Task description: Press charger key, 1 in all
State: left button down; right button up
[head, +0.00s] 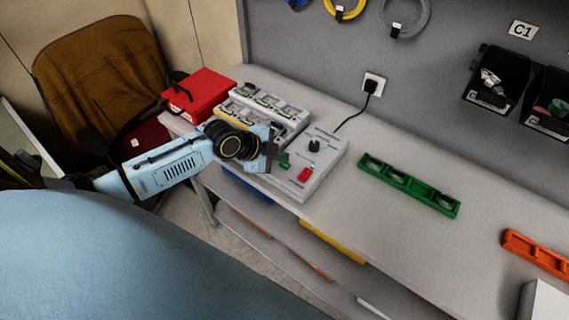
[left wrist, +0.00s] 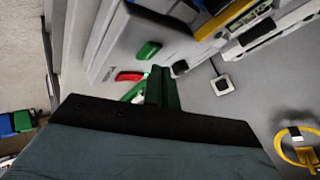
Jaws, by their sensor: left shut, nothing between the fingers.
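The charger (head: 325,160), a pale grey box with a black knob (head: 314,146), a red key (head: 304,174) and a green key (head: 284,163), stands on the bench near its front edge. My left gripper (head: 271,152) is shut and empty, at the charger's left front side, close to the green key. In the left wrist view the charger (left wrist: 115,45) shows the green key (left wrist: 148,50) and the red key (left wrist: 130,76) just beyond the fingers (left wrist: 160,80). I cannot tell whether the fingers touch the charger. My right gripper is not in view.
Grey units with slots (head: 265,102) and a red box (head: 199,94) stand left of and behind the charger. A green holder (head: 408,184) and an orange one (head: 537,249) lie to the right. A black cable runs to a wall socket (head: 373,84). Bench space (head: 400,240) is clear.

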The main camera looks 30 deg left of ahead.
aim_at(280, 166)
pick_arm(q)
jog(key=shift+f, duration=0.1)
dwell(0.7)
jog(key=shift+f+b, duration=0.3)
jog(key=shift+f, duration=0.05)
jog(key=shift+f+b, duration=0.3)
jog(key=shift+f, duration=0.1)
dwell(0.6)
jog(key=shift+r, duration=0.1)
jog(key=shift+r+p, duration=0.75)
notch_tip(280, 166, up, 5)
jog(key=p, duration=0.4)
jog(key=shift+p, duration=0.3)
dwell(0.6)
